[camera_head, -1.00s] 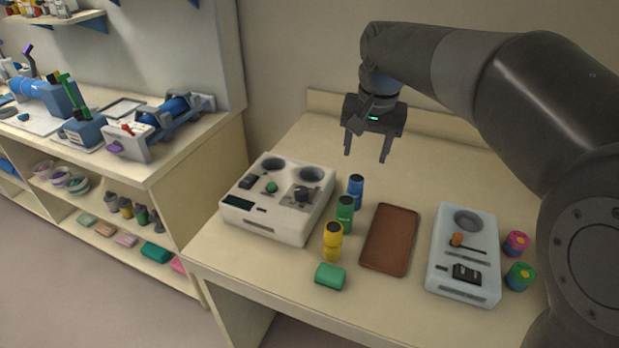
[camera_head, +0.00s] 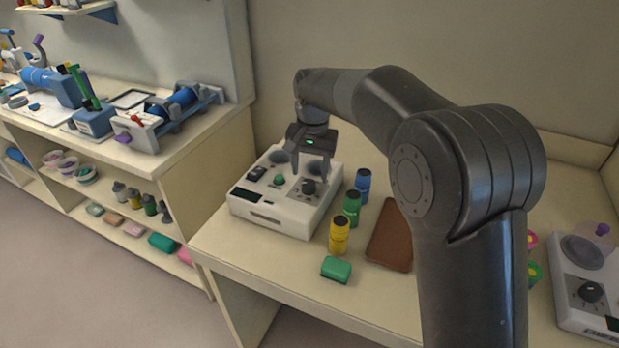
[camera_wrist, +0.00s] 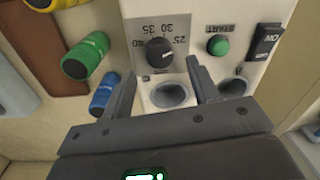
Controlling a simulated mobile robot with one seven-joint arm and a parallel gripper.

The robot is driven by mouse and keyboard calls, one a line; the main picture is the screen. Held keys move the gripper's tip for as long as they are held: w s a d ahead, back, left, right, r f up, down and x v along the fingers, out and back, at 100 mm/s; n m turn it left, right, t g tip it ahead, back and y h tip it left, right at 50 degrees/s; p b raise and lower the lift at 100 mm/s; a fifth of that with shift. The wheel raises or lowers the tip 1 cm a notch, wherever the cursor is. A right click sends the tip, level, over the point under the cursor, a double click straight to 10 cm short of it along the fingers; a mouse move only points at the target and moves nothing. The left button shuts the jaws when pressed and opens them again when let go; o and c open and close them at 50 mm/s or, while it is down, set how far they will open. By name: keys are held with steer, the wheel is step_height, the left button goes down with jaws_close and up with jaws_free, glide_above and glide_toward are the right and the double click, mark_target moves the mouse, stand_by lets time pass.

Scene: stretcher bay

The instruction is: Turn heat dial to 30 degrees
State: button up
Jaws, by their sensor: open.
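The heat dial (camera_head: 309,187) is a dark round knob on the top right of a white device (camera_head: 265,217). In the wrist view the dial (camera_wrist: 160,53) sits on a grey plate with the numbers 25, 30, 35 and 40 around it. Which number it points to is too small to tell. My gripper (camera_head: 310,170) is open and empty, pointing down over the device near the dial. In the wrist view my gripper's fingers (camera_wrist: 160,70) show on either side of the dial, apart from it.
The device also has a green START button (camera_wrist: 218,45), a black switch (camera_wrist: 265,45) and two round wells. Blue (camera_head: 362,182), green (camera_head: 352,206) and yellow (camera_head: 339,236) bottles stand close to its right. A green block (camera_head: 336,268) and brown tray (camera_head: 388,250) lie nearby.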

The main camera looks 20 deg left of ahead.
mark_target(308, 182)
steer(key=shift+f, duration=1.75)
steer(key=c, duration=1)
steer(key=n, duration=0.4)
steer(key=shift+a, duration=0.1)
steer(key=shift+a+n, duration=0.1)
steer(key=shift+n, duration=2.3)
